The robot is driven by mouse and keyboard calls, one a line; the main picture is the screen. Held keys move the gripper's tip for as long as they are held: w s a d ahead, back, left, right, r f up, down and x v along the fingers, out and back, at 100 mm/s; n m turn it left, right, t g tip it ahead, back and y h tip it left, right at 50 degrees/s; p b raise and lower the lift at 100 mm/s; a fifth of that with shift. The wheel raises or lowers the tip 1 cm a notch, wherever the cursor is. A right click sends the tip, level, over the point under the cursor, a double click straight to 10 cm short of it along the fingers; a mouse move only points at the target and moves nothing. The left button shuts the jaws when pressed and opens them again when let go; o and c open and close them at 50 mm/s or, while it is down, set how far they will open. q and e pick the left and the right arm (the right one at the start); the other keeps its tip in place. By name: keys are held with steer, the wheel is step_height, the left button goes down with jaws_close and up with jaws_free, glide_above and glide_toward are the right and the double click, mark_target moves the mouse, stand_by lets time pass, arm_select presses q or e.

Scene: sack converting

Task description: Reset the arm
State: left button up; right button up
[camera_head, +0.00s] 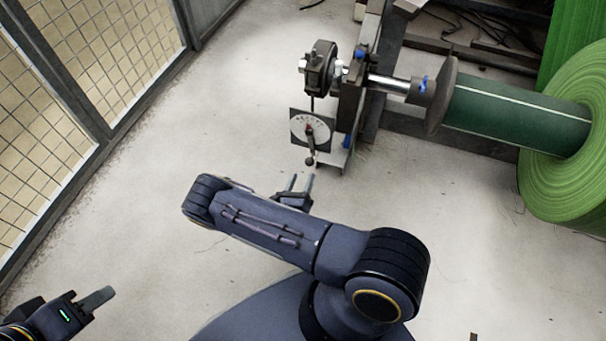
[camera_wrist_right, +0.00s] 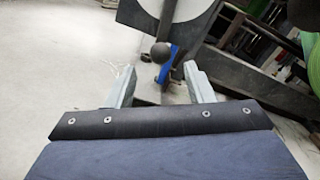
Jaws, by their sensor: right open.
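My right gripper (camera_head: 299,186) is open and empty in front of the machine's dial plate. In the right wrist view its two fingers (camera_wrist_right: 160,80) stand apart. My left gripper (camera_head: 92,304) is at the lower left; only one grey finger is clear.
A green roll (camera_head: 570,140) sits on a shaft (camera_head: 390,84) at the right. A dark machine frame (camera_head: 372,60) stands behind the dial. A mesh fence (camera_head: 100,60) runs along the left. The pale floor (camera_head: 150,200) between is clear.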

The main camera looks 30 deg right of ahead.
stand_by(0.4)
steer(key=s+d+r+m+g+y, duration=0.25)
steer(key=s+r+m+g, duration=0.25)
steer(key=r+m+g, duration=0.4)
steer(key=s+d+r+m+g+y, duration=0.1)
steer(key=s+d+r+m+g, duration=0.3)
steer(key=r+m+g, duration=0.55)
steer(key=s+a+r+m+t+y, duration=1.25)
steer(key=a+r+m+y, duration=0.2)
steer(key=r, duration=0.25)
step_height(320, 180, up, 34)
steer(key=p, duration=3.4)
steer(key=shift+d+h, duration=0.3)
steer(key=shift+d, duration=0.05)
